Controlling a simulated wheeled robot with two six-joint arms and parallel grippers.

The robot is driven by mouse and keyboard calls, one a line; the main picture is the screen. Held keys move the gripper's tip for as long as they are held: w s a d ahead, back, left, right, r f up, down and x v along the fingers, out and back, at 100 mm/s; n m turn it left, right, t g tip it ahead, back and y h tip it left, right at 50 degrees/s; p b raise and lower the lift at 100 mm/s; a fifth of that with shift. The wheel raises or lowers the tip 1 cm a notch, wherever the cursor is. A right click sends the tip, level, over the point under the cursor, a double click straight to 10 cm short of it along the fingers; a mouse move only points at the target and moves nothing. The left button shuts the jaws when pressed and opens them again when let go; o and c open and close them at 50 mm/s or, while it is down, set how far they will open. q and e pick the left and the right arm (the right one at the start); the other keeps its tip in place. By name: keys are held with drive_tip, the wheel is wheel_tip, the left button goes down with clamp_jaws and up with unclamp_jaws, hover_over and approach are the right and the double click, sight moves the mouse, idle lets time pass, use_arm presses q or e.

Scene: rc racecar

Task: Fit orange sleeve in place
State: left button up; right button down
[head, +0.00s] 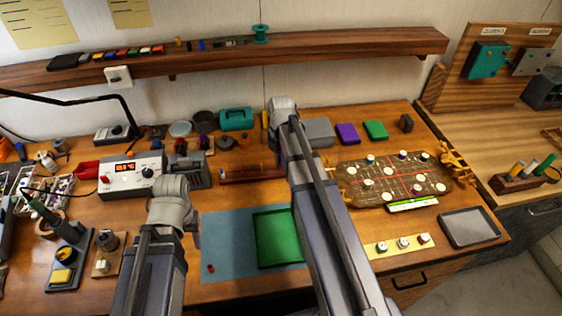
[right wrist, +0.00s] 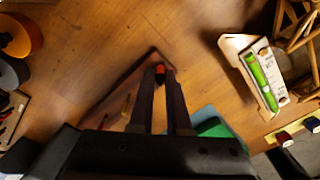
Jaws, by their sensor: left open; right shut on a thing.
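In the right wrist view my right gripper (right wrist: 163,75) has its two dark fingers close together on a small orange piece (right wrist: 160,69), likely the orange sleeve; only its end shows. It is over a brown wooden rack (right wrist: 122,105), and I cannot tell whether they touch. In the head view my right arm crosses the middle and hides that gripper and the orange piece. The wooden rack (head: 250,177) shows left of that arm, with small upright pieces at its left end. My left gripper (head: 205,170) is by the white soldering station (head: 132,177), open, its fingers partly hidden.
A brown board (head: 347,192) with several white-topped parts lies to the right, beside a yellow strip (head: 374,247) with three knobs and a grey tray (head: 469,227). A green tray (head: 262,238) lies on a blue mat (head: 223,230). Boxes line the back.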

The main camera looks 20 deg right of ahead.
drive_tip(key=shift+c, duration=2)
unclamp_jaws()
drive_tip(key=shift+r+p, duration=4.5)
drive_tip(key=shift+p, duration=0.05)
use_arm(q)
wheel_tip(320, 180, up, 9)
wheel_tip(320, 180, down, 5)
drive_tip(key=b, duration=0.5)
drive_tip(key=shift+f, duration=0.15)
use_arm(e)
drive_tip(key=s+a+f+m, duration=0.2)
drive_tip(key=s+a+m, duration=0.6)
drive_tip(key=a, duration=0.3)
drive_tip(key=s+a+f+m+h, duration=0.1)
drive_tip(key=s+a+f+m, duration=0.2)
drive_tip(key=s+a+m, duration=0.5)
drive_tip(key=a+m, duration=0.3)
drive_tip(key=shift+s+a+m, duration=0.2)
drive_tip(key=shift+a+m, duration=0.1)
